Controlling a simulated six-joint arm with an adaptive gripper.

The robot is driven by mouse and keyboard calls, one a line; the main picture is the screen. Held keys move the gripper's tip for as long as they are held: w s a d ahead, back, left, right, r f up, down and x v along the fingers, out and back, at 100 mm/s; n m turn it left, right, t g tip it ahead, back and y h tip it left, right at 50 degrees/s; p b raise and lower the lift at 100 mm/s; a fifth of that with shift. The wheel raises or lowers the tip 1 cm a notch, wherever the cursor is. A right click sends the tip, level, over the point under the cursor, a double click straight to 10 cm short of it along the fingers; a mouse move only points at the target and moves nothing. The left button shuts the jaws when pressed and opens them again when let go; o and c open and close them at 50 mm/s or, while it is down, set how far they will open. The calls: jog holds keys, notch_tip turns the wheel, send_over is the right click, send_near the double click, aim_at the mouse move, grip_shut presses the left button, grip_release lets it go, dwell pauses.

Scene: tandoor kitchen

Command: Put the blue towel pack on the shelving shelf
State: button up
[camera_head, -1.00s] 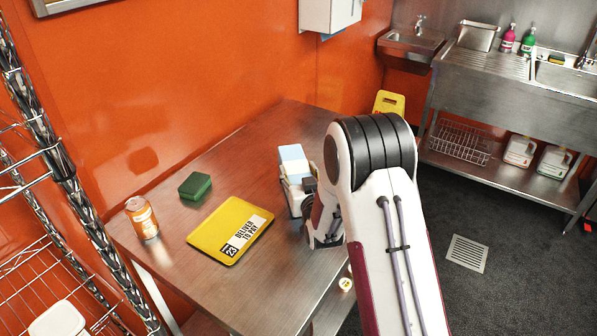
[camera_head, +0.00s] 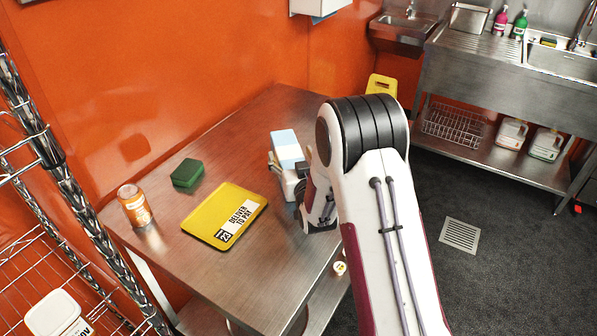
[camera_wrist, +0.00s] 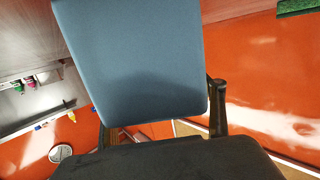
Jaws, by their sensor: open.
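The blue towel pack (camera_head: 287,146) is a light blue block with a white lower part, by the far side of the steel table (camera_head: 262,262). In the wrist view the pack (camera_wrist: 135,60) fills much of the upper left and middle. My gripper (camera_head: 288,163) is open at the pack, low over the table. One dark finger shows right of the pack in the wrist view; part of the other shows at its lower left. Whether the fingers touch it I cannot tell. The wire shelving (camera_head: 50,150) stands at the left, partly out of view.
A white tub (camera_head: 53,312) sits on a lower wire shelf. The steel sink unit (camera_head: 490,90) is at the back right.

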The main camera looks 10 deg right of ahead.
jog(key=s+r, duration=0.1)
jog(key=s, duration=1)
jog(key=shift+s+r, duration=0.35)
jog(key=shift+r, duration=0.05)
jog(key=shift+r, duration=0.15)
dwell(0.4)
jog(key=s+r+g, duration=0.6)
jog(key=s+r, duration=0.5)
jog(key=s, duration=0.2)
jog(key=s+r+g, duration=0.2)
jog(key=s+g, duration=0.2)
jog(key=s, duration=2)
jog(key=shift+s+a+g, duration=0.15)
jog(key=shift+a+g, duration=0.05)
jog(key=shift+g, duration=0.2)
jog(key=shift+o, duration=0.6)
jog(key=shift+r, duration=0.15)
